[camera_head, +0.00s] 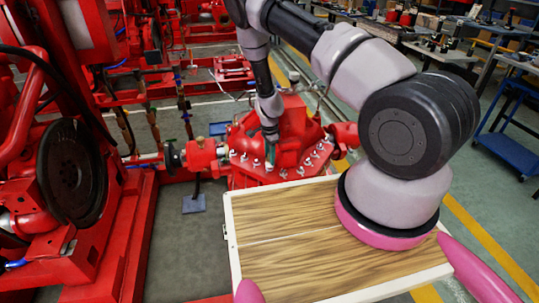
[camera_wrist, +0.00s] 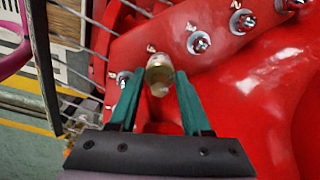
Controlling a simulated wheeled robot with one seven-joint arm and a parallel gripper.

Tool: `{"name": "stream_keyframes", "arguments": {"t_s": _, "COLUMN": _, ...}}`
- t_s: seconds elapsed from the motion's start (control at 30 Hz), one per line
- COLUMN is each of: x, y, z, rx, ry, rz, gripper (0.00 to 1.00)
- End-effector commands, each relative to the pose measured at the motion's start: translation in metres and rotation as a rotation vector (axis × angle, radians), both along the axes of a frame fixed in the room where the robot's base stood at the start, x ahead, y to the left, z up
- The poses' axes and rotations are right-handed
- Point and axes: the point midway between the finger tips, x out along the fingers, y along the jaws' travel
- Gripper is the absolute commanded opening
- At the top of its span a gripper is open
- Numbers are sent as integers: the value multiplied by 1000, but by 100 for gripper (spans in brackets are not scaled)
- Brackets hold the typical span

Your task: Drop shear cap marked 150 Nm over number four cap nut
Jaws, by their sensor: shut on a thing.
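My gripper (camera_wrist: 160,74), with two teal fingers, is shut on a small brass-and-cream cap (camera_wrist: 159,80), seen between the fingertips in the wrist view. No marking on the cap is readable. In the head view my gripper (camera_head: 270,134) is over the bolted flange of the red pump casing (camera_head: 292,120); the cap cannot be made out there. Silver cap nuts stand in a row on the flange, including one (camera_wrist: 199,42) right of the cap, one (camera_wrist: 243,21) farther right and one (camera_wrist: 124,78) to its left. Small tags are beside them, too small to read. What is beneath the cap is hidden.
A red machine with a black wheel (camera_head: 68,172) stands at left. A blue trolley (camera_head: 517,154) and workbenches are at far right.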

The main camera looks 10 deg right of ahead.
Motion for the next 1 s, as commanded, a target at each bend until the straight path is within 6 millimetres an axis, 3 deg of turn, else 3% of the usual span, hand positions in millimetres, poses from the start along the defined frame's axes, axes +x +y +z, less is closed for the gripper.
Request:
{"name": "stream_keyframes", "arguments": {"t_s": 0.37, "x": 0, "y": -1, "z": -12, "rx": -1, "ry": 1, "rz": -1, "gripper": 0}}
{"name": "stream_keyframes", "arguments": {"t_s": 0.4, "x": 0, "y": -1, "z": -12, "rx": -1, "ry": 1, "rz": -1, "gripper": 60}}
{"name": "stream_keyframes", "arguments": {"t_s": 0.47, "x": 0, "y": -2, "z": -12, "rx": -1, "ry": 2, "rz": -2, "gripper": 83}}
{"name": "stream_keyframes", "arguments": {"t_s": 0.83, "x": -1, "y": -4, "z": -10, "rx": -4, "ry": 2, "rz": -5, "gripper": 83}}
{"name": "stream_keyframes", "arguments": {"t_s": 1.0, "x": 1, "y": -3, "z": 15, "rx": -4, "ry": -2, "rz": -4, "gripper": 83}}
